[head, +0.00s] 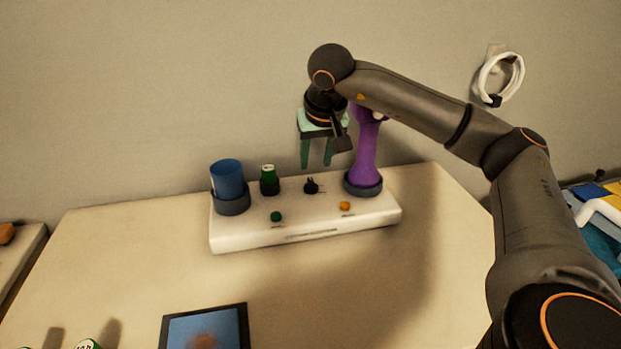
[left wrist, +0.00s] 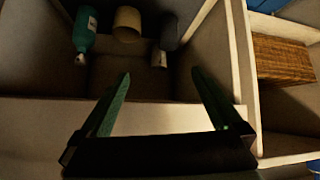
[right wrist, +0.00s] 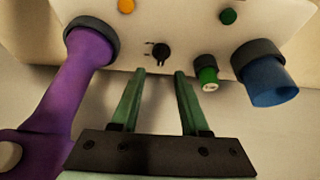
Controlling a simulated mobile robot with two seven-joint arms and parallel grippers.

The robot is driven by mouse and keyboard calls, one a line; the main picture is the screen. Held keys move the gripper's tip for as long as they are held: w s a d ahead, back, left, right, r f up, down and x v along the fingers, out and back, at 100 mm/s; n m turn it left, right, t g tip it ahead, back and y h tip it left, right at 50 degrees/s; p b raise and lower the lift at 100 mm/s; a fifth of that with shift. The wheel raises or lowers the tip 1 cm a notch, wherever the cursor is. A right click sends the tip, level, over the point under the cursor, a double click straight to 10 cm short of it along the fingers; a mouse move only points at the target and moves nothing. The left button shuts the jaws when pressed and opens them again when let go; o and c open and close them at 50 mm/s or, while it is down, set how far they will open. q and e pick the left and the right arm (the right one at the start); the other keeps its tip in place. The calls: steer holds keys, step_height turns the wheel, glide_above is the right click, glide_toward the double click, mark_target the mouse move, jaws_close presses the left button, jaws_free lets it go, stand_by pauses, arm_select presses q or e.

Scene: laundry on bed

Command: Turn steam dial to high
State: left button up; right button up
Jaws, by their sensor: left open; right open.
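The steam dial is a small black knob (head: 311,186) on top of the white steamer base (head: 305,234), between a green bottle and a purple handheld steamer. My right gripper (head: 317,166) is open and points down above and slightly behind the knob, apart from it. In the right wrist view the knob (right wrist: 161,53) lies just beyond the fingertips, near the middle of the gap, with small marks beside it. My left gripper (left wrist: 160,80) is open and empty over a compartmented box, out of the head view.
A blue cup (head: 227,178), the green bottle (head: 269,181) and the purple steamer (head: 366,150) stand close around the knob. A green button (head: 276,217) and an orange button (head: 345,206) sit in front. A dark framed tablet (head: 205,328) lies nearer on the table.

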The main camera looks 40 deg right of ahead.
mark_target(312, 182)
steer(key=x, duration=0.7)
jaws_close()
stand_by(0.5)
